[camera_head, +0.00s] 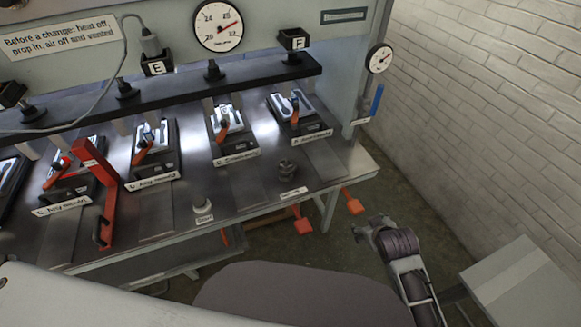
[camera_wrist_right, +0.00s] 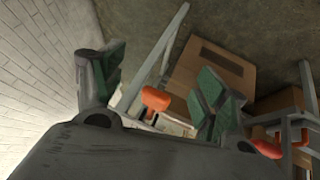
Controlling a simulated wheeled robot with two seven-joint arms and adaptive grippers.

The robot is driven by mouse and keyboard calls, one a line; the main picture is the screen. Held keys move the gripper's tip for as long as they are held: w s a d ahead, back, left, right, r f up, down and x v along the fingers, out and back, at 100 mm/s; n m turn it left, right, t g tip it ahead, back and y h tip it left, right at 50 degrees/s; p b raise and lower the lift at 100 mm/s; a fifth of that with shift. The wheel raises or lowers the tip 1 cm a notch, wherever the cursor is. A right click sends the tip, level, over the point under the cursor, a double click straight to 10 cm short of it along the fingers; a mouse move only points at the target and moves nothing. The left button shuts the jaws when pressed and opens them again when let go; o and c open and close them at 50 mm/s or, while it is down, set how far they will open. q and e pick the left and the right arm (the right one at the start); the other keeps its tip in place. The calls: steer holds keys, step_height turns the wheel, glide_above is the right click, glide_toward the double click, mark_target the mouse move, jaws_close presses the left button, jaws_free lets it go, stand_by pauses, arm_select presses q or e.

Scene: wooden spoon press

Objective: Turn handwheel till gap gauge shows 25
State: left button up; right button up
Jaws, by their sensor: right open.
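A large round dial (camera_head: 218,26) with numbers around 24 to 32 is on the press front at top centre. Its red-tipped needle points to the right side of the face, but the exact reading and label are too small to tell. A smaller round gauge (camera_head: 379,58) is on the press's right side. I cannot make out a handwheel for certain. My right gripper (camera_head: 368,229) is open and empty, low in front of the press's right end and apart from it. In the right wrist view its fingers (camera_wrist_right: 160,85) are spread. My left gripper is not in view.
Several moulds (camera_head: 230,120) line the press bed, and a red bar (camera_head: 103,190) stands at left. A blue lever (camera_head: 377,100) is by the right post. Orange pedals (camera_head: 303,222) are below the table. A brick wall (camera_head: 500,100) bounds the right. A cardboard box (camera_wrist_right: 212,70) is on the floor.

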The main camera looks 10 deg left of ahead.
steer(key=w+a+r+n+t+y, duration=0.2)
steer(key=w+a+r+n+t, duration=0.3)
steer(key=r, duration=0.4)
steer(key=w+a+r+n+t+y, duration=0.1)
steer(key=w+a+r+n+t, duration=0.1)
steer(key=w+a+r+n, duration=0.45)
steer(key=a+r+n+g+y, duration=0.1)
steer(key=a+r+n+y, duration=1)
steer(key=n, duration=0.5)
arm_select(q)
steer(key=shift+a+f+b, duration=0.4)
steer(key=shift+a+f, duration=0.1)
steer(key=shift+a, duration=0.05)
arm_select(e)
steer(key=d+f+n+g, duration=0.4)
steer(key=n+g, duration=0.2)
steer(key=n, duration=0.4)
steer(key=s+d+f+n+g, duration=0.1)
steer(key=d+f+n+g, duration=0.3)
steer(key=n, duration=0.6)
steer(key=shift+s+f+g+h, duration=0.2)
steer(key=shift+f+g+h, duration=0.2)
steer(key=shift+g, duration=0.6)
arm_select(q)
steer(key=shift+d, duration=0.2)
